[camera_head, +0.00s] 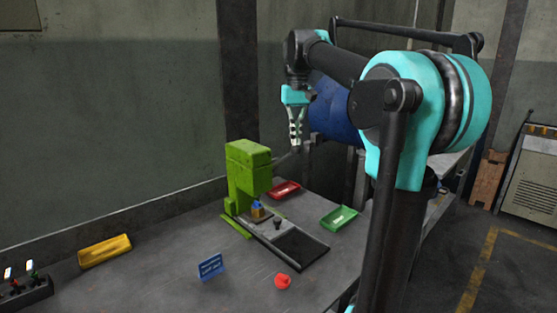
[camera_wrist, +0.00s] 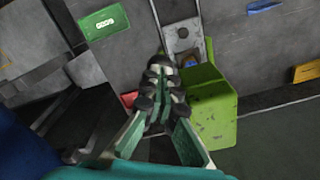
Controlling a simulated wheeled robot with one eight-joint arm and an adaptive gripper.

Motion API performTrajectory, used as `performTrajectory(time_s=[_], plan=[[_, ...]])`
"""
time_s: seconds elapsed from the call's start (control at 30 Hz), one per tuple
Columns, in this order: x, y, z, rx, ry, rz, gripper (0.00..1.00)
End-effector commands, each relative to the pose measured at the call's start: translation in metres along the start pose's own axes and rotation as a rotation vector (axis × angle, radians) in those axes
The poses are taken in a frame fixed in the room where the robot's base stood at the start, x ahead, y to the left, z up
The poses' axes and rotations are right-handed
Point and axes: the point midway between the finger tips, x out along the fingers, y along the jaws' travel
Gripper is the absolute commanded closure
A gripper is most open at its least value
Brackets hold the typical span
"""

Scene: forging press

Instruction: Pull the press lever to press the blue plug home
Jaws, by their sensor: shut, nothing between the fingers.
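The green press (camera_head: 248,170) stands on the table, and its head shows close by in the wrist view (camera_wrist: 212,115). The blue plug (camera_head: 257,208) stands upright under the press head, on the press bed. A thin dark rod (camera_head: 282,158), which looks like the press lever, sticks out from the right of the press head toward my fingertips. My gripper (camera_head: 296,146) points down, above and right of the press head. In the wrist view its fingers (camera_wrist: 160,78) are together and empty. I cannot tell whether they touch the rod; its end is hidden there.
A black knob (camera_head: 277,222) stands on the press slide. Around it are a red tray (camera_head: 285,189), a green tray (camera_head: 340,217), a yellow tray (camera_head: 105,250), a blue sign (camera_head: 210,266), a red piece (camera_head: 283,282) and a switch box (camera_head: 25,289).

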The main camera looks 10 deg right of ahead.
Motion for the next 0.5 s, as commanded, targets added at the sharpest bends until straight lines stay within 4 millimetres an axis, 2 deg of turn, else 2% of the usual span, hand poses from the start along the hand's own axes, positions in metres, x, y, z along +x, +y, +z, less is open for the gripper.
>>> performTrajectory(time_s=[0.23, 0.5], plan=[[-0.005, 0.000, 0.000, 0.000, 0.000, 0.000, 1.00], [-0.034, 0.000, 0.000, 0.000, 0.000, 0.000, 1.00]])
